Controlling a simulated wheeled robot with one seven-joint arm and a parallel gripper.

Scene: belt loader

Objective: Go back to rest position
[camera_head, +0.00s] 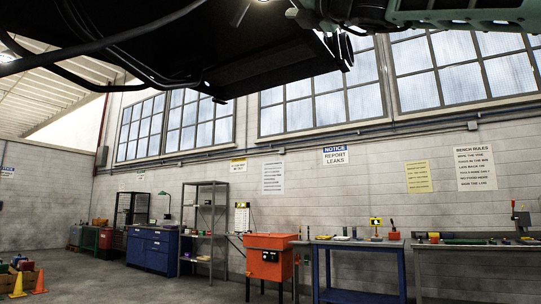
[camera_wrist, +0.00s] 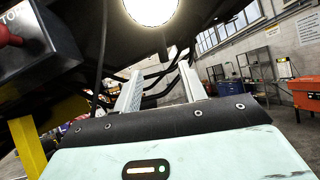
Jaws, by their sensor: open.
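My gripper (camera_wrist: 160,72) shows in the wrist view as two pale grey fingers standing apart beyond a dark padded edge and a pale green housing. The gap between them shows nothing held, only dark cables and structure behind. The fingers point up and away under a dark overhead body. In the head view, a pale green part at the top right edge looks like my own arm. The fingers cannot be made out there.
A large dark machine underside (camera_head: 230,55) with hanging cables fills the top. A grey control box (camera_wrist: 28,45) with a red knob and a yellow post (camera_wrist: 28,145) stand close at left. An orange cabinet (camera_head: 270,262), blue cabinet (camera_head: 150,250) and benches line the wall. Cones (camera_head: 18,284) stand left.

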